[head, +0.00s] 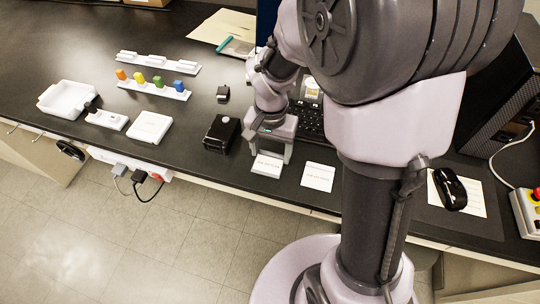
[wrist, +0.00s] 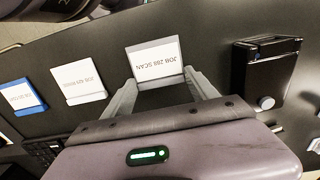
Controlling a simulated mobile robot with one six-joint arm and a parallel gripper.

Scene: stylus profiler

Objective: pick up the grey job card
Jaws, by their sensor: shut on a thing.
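The grey job card (wrist: 157,60) has a white face printed "JOB 288 SCAN" and a grey border. It is between the fingertips of my gripper (wrist: 161,82) in the wrist view, and the gripper is shut on it. In the head view the card (head: 266,167) shows below my gripper (head: 271,153), near the front edge of the bench. I cannot tell whether it touches the bench top. A second white card (wrist: 79,81) lies to its left in the wrist view, with a blue-edged card (wrist: 20,96) further left.
A black box (head: 222,133) stands close left of my gripper. A keyboard (head: 311,119) is behind it to the right. A white tray (head: 68,99), a white block (head: 150,127) and a rack of coloured pieces (head: 154,88) are at left. A mouse (head: 450,188) is at right.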

